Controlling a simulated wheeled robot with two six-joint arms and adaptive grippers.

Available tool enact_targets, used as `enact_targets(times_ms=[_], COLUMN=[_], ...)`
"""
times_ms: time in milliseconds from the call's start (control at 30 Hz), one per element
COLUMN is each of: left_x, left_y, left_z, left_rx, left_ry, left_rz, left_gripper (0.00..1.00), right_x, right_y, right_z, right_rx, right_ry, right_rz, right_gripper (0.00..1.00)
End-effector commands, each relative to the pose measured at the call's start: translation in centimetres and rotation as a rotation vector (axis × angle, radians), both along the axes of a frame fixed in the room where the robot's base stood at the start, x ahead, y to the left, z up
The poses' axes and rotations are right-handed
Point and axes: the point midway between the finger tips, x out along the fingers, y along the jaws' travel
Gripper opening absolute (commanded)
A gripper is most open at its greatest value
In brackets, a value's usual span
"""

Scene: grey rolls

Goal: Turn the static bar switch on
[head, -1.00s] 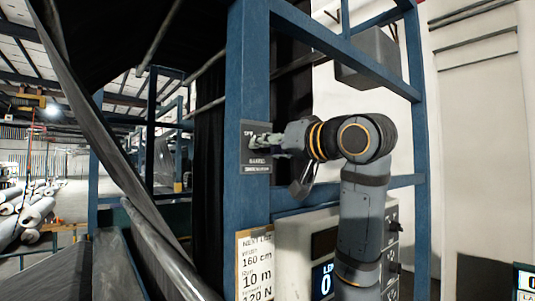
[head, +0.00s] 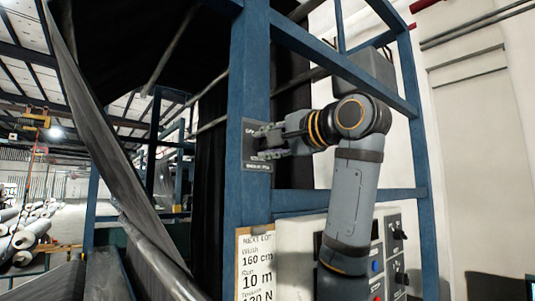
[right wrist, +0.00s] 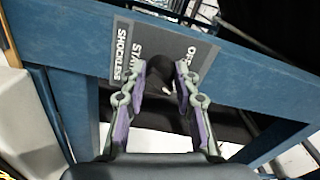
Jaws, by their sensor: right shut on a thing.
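The static bar switch is a black knob (right wrist: 158,74) on a dark label plate (right wrist: 127,40), mounted on a blue post. In the head view the plate (head: 256,166) shows at mid-height on the post, and the fingers cover most of the knob. In the right wrist view the plate's lettering reads "STATIC" in part and "SHOCKLESS". My right gripper (head: 263,142) reaches the plate from the right. In the right wrist view its two fingertips sit on either side of the knob, shut on it. My left gripper is out of view.
The blue frame post (head: 248,75) and crossbars surround the arm. A control panel (head: 391,250) with knobs and coloured buttons stands below right. A paper job sheet (head: 256,262) hangs below the switch. A grey web of material (head: 90,110) slants at the left.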

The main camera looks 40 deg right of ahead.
Motion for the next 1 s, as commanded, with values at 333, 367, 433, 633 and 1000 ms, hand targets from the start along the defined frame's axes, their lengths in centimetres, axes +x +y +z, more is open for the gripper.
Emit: enact_targets(times_ms=[333, 367, 433, 633, 1000], left_x=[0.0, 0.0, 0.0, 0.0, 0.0], left_y=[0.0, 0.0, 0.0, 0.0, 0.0], left_z=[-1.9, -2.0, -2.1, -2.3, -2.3], left_rx=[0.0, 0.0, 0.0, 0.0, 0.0], left_ry=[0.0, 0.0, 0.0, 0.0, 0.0], left_rz=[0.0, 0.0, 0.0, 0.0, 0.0], left_gripper=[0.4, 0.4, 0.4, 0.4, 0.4], right_x=[0.0, 0.0, 0.0, 0.0, 0.0], right_y=[0.0, 0.0, 0.0, 0.0, 0.0], right_z=[-0.2, -0.1, -0.1, -0.1, 0.0], right_rx=[0.199, 0.209, 0.231, 0.265, 0.271], right_ry=[0.017, 0.017, 0.019, 0.023, 0.024], right_rz=[0.0, 0.0, 0.0, 0.0, -0.001], right_gripper=[0.0, 0.0, 0.0, 0.0, 0.0])
